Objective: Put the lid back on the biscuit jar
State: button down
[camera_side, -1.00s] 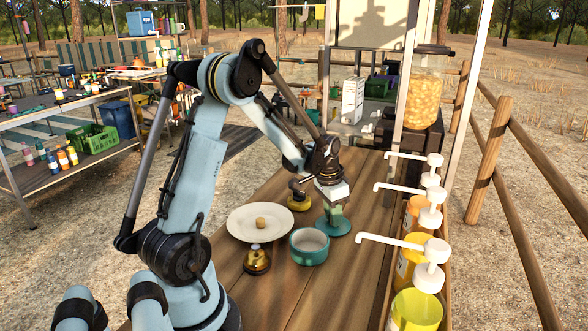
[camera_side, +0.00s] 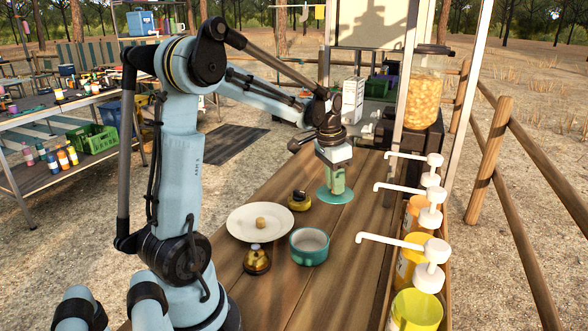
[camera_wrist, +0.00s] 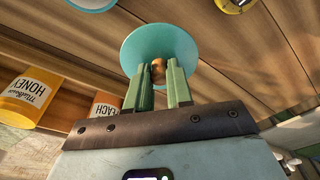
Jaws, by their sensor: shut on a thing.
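My gripper (camera_side: 336,182) is shut on the small brown knob (camera_wrist: 158,69) of a round teal lid (camera_side: 322,196). In the wrist view the green fingers pinch the knob, with the lid (camera_wrist: 135,45) spread out beyond them. The lid looks roughly level and appears held above the wooden counter. The open teal jar (camera_side: 310,256), matching the lid in colour, stands upright on the counter, nearer the side camera than my gripper. Its pale inside shows at the mouth. The lid is apart from the jar.
A white plate (camera_side: 243,232) with a small round biscuit (camera_side: 261,223) lies left of the jar. A small amber pot (camera_side: 257,262) and a low yellow pot (camera_side: 299,203) stand close by. White-pump tubs (camera_side: 416,308) line the right edge. A white carton (camera_side: 352,100) stands behind.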

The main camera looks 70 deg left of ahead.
jog(key=s+d+r+m, duration=0.1)
jog(key=s+d+r, duration=0.1)
jog(key=s+d, duration=0.65)
jog(key=shift+s+a+f, duration=0.25)
jog(key=shift+a+f, duration=0.05)
jog(key=shift+f, duration=0.85)
jog(key=shift+s+a+f, duration=0.2)
jog(key=shift+a+f, duration=0.1)
jog(key=shift+f, duration=0.85)
jog(key=shift+s+a+f, duration=0.25)
jog(key=shift+a+f, duration=0.05)
jog(key=shift+f, duration=0.85)
jog(key=shift+f, duration=0.15)
jog(key=shift+c, duration=2.3)
grip_release()
notch_tip(320, 180, up, 7)
